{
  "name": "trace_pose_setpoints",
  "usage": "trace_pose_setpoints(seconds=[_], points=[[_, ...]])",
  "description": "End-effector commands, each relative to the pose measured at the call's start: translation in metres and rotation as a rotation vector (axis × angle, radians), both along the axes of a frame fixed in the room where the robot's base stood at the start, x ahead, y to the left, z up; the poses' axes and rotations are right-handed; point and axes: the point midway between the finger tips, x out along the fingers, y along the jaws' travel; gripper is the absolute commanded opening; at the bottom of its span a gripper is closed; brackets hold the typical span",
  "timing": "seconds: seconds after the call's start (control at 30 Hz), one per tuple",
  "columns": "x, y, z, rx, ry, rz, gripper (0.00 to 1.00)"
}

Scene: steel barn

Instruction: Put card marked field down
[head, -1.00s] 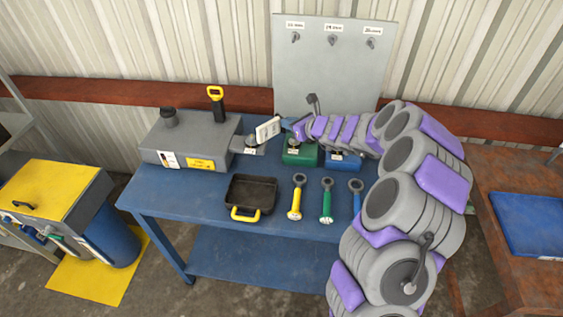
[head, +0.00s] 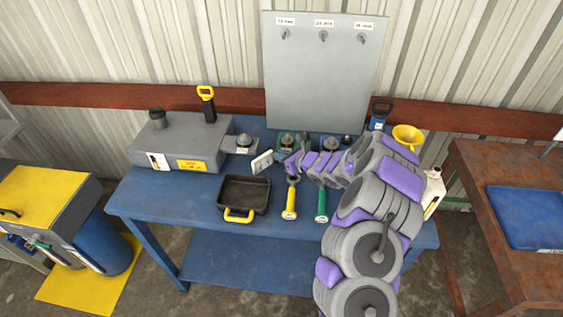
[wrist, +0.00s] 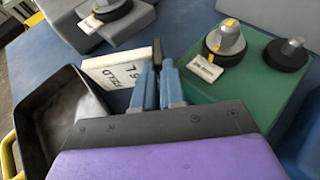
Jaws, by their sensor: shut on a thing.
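The white card (head: 262,162) is held upright-tilted at the end of my arm, just beyond the upper right corner of the black tray. In the wrist view the card (wrist: 108,71) shows the word FIELD, upside down. My gripper (wrist: 157,68) is shut on it with blue fingers; in the head view the gripper (head: 281,159) is small and partly hidden by my arm. The card appears above the blue bench (head: 190,205); whether it touches the top cannot be told.
A black tray (head: 262,190) with a yellow handle lies left of the gripper. A green box with a knob (wrist: 232,82) is on the right. A grey box (head: 160,150) stands at left. Yellow- and green-handled tools (head: 290,205) lie in front.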

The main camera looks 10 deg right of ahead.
Motion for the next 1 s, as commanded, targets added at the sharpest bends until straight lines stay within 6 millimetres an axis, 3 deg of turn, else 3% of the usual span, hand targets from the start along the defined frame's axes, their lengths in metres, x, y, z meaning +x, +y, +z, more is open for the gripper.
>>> trace_pose_setpoints(seconds=[0.1,0.2,0.5,0.53,0.63,1.0], points=[[0.000,0.001,-0.020,-0.002,0.004,0.001,0.00],[0.000,0.001,-0.027,-0.001,0.003,0.001,0.00],[0.000,0.000,-0.028,0.001,0.002,0.001,0.00],[0.000,0.000,-0.027,0.001,0.002,0.001,0.13],[0.000,0.000,-0.027,0.000,0.001,0.001,0.20],[-0.006,-0.006,-0.020,0.001,0.000,-0.004,0.20]])
